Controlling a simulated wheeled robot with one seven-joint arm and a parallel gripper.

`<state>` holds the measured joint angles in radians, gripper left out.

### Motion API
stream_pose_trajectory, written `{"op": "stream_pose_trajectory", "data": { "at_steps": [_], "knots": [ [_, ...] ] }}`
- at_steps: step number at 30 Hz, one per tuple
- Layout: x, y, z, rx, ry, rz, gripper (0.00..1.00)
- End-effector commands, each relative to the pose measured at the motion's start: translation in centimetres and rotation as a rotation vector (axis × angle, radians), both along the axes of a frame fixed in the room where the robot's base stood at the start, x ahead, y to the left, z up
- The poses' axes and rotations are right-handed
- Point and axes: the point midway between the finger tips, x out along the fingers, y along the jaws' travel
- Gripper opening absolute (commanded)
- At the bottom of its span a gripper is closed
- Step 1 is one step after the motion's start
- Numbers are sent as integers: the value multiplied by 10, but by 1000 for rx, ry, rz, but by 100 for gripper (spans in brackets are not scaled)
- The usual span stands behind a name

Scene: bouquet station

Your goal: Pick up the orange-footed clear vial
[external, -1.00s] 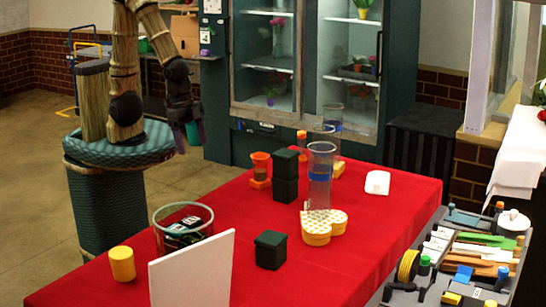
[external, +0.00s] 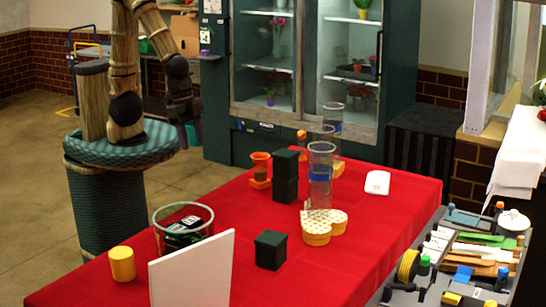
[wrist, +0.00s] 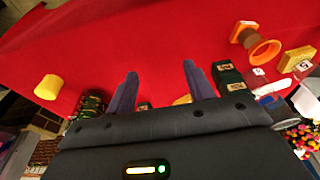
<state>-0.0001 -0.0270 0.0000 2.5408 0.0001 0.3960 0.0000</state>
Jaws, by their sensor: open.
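My gripper (external: 187,118) is raised left of the table, well away from the vial.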

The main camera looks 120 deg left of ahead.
Motion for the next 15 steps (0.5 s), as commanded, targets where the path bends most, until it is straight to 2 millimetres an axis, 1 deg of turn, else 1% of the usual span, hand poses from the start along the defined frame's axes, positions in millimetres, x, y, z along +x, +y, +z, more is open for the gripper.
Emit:
{"op": "stream_pose_trajectory", "data": {
  "at_steps": [3,9,11,15],
  "knots": [
    [1,0,18,0,-7,0,53],
    [0,0,42,0,-5,0,53],
    [6,9,34,15,-21,-17,53],
    [20,30,25,57,-73,-64,53]
  ]
}}
